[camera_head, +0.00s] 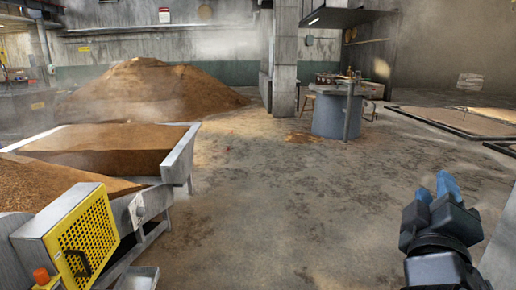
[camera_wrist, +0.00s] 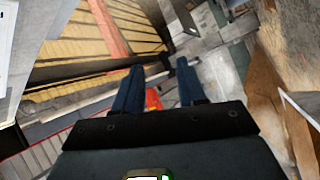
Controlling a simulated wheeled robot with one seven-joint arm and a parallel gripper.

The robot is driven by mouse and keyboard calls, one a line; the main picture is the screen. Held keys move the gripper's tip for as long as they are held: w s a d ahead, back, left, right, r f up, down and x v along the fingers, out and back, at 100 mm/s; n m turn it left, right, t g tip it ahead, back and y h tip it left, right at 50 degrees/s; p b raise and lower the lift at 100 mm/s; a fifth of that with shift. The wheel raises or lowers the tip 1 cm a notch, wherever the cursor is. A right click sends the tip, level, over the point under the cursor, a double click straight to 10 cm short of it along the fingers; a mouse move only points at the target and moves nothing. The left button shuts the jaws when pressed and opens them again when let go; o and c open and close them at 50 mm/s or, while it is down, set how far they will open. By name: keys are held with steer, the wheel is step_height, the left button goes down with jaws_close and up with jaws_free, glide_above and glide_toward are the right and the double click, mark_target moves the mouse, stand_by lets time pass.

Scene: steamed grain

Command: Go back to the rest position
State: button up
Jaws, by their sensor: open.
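My gripper (camera_head: 437,187) is at the lower right of the head view, raised above the concrete floor. Its two blue fingers point up and away. In the wrist view my gripper (camera_wrist: 158,82) shows both blue fingers with a gap between them. It is open, and I see nothing held in it. No object touches the fingers in either view.
A metal trough (camera_head: 180,158) full of brown grain stands at the left, with a yellow grille box (camera_head: 85,240) in front. A grain heap (camera_head: 145,88) lies behind. A round grey table (camera_head: 337,115) stands near a concrete pillar (camera_head: 285,55). The middle floor (camera_head: 290,200) is clear.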

steer(key=s+a+f+n+y, duration=0.15)
steer(key=s+f+y, duration=0.25)
steer(key=s+f, duration=0.45)
steer(key=s+a+f+y, duration=0.3)
steer(key=s+f+y, duration=0.2)
steer(key=s+f, duration=0.4)
steer(key=s+a+m+g, duration=0.1)
steer(key=s+m, duration=0.3)
steer(key=s, duration=0.7)
steer(key=s+a+f+m+g+y, duration=0.1)
steer(key=s+m, duration=0.3)
steer(key=s, duration=0.7)
steer(key=shift+s+a+f+g+y, duration=0.2)
steer(key=shift+a+f+g+y, duration=0.1)
steer(key=shift+a+g, duration=0.1)
steer(key=shift+o, duration=0.4)
